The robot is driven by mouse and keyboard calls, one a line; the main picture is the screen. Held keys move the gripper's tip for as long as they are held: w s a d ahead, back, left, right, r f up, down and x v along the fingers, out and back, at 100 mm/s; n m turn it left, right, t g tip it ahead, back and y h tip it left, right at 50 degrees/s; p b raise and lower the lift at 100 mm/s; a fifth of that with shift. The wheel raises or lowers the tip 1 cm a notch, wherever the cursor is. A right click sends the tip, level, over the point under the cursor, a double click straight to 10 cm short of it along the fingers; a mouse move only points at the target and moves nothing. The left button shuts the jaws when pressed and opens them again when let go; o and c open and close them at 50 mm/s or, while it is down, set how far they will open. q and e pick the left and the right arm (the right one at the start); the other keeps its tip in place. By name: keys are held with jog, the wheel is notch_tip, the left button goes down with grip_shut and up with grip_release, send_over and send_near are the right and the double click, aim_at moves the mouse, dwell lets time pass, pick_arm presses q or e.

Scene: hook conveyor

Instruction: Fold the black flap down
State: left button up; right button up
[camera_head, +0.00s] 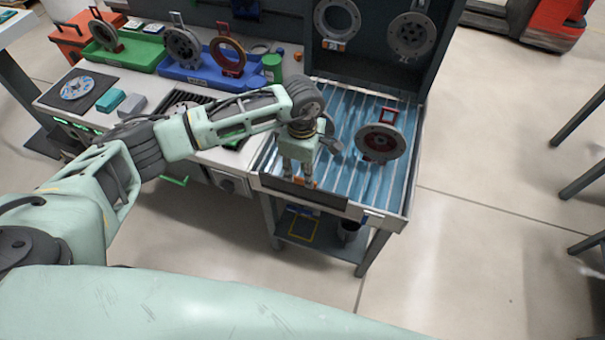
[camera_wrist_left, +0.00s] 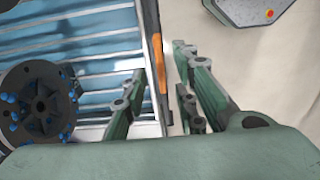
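The black flap (camera_head: 325,198) is a dark panel along the front edge of the blue slatted conveyor bed (camera_head: 345,178). An orange tab is on its top edge, close to my left gripper's fingertips. In the left wrist view the flap's edge runs nearly end-on, with the orange tab (camera_wrist_left: 158,62) between the fingers. My left gripper (camera_head: 298,178) points down over the flap. Its fingers (camera_wrist_left: 158,95) are spread, one on each side of the edge; I cannot tell if they touch it. My right gripper is out of view.
Similar parts hang on the dark back panel (camera_head: 375,55). A worktable with green (camera_head: 122,52) and blue trays (camera_head: 205,76) adjoins on the left. The floor at front right is clear.

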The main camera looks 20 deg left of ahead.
aim_at(302, 179)
pick_arm(q)
jog(key=shift+f+p, duration=0.35)
jog(key=shift+f, duration=1.45)
jog(key=shift+c, duration=0.2)
grip_shut()
